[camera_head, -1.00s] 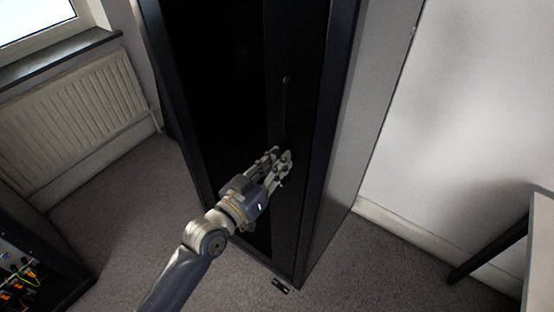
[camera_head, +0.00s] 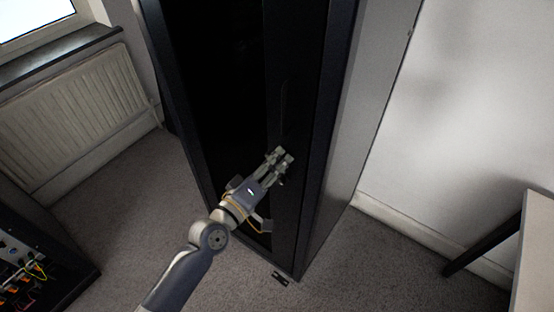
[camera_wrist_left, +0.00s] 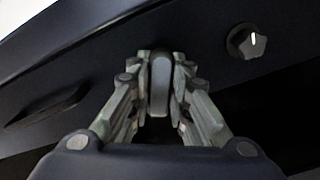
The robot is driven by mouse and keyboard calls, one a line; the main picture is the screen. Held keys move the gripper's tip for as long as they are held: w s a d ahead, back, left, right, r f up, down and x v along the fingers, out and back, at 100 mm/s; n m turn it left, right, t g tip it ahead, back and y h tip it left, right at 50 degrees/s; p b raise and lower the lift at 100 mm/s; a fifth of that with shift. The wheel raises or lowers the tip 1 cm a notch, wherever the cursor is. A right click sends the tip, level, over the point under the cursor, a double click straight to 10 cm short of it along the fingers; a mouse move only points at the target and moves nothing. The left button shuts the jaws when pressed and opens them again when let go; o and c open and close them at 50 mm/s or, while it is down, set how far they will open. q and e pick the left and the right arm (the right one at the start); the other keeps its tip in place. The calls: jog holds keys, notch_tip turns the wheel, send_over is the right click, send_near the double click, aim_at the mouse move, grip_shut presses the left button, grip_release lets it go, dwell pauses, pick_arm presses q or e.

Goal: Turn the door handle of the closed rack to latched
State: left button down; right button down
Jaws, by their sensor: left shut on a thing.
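The closed rack (camera_head: 315,150) is a tall black cabinet in the middle of the head view, with its door shut against the frame. My left gripper (camera_head: 280,158) is at the right part of the door, below a faint long vertical bar (camera_head: 284,100). In the left wrist view its fingers (camera_wrist_left: 158,95) are shut on the door handle (camera_wrist_left: 160,82), a rounded grey lever standing between them. In the head view the fingers hide the handle. My right gripper is not in view.
A small black knob (camera_wrist_left: 246,40) with a white mark is right of the fingers in the wrist view. A radiator (camera_head: 75,95) is at the left, equipment with cables (camera_head: 28,275) at lower left, and a table (camera_head: 537,250) at the right.

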pick_arm(q)
jog(key=n, duration=0.5)
jog(key=shift+p, duration=0.3)
dwell(0.4)
jog(key=c, duration=1.5)
grip_release()
jog(key=v, duration=1.2)
